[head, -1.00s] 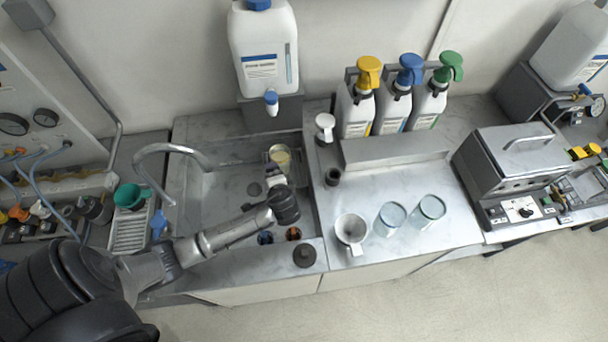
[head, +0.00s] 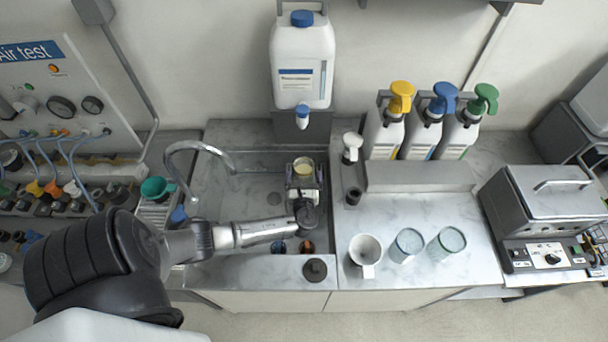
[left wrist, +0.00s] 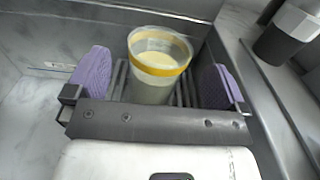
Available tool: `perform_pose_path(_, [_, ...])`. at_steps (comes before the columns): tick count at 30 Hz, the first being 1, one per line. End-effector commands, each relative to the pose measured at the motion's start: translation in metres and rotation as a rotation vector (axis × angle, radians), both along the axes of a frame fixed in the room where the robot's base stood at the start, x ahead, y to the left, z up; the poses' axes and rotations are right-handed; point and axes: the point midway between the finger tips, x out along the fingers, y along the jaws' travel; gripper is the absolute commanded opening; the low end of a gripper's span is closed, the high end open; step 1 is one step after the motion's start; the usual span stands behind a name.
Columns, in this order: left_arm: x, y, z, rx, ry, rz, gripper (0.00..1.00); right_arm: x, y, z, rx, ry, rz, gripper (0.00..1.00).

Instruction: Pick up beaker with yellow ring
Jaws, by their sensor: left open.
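The beaker with the yellow ring (head: 304,168) stands upright at the right side of the sink, near its back, in the head view. In the left wrist view the clear beaker (left wrist: 157,52) shows its yellow band near the rim and a pale inside. My left gripper (head: 303,188) reaches it from the front. In the left wrist view my left gripper (left wrist: 156,78) is open, with its purple pads on either side of the beaker and gaps between pads and glass. The beaker's lower part is partly hidden by the gripper body. My right gripper is not in view.
The faucet (head: 190,155) arches over the sink's left side. A white canister (head: 302,70) with a tap sits behind. A white mug (head: 366,250) and two glass beakers (head: 407,244) stand on the right counter, before several pump bottles (head: 422,135).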

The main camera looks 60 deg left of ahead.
Motion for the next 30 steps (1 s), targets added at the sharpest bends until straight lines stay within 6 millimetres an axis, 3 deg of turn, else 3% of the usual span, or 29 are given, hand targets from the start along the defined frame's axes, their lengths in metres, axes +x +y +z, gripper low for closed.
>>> perform_pose_path(12, [0.024, 0.041, 0.003, 0.001, -0.003, 0.001, 1.00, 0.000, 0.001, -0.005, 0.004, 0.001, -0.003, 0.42])
perform_pose_path(22, [0.026, 0.044, 0.003, -0.002, -0.003, 0.000, 1.00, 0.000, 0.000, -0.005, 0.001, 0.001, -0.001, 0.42])
perform_pose_path(30, [0.026, 0.044, 0.003, -0.002, -0.003, 0.000, 0.74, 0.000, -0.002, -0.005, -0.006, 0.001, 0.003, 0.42])
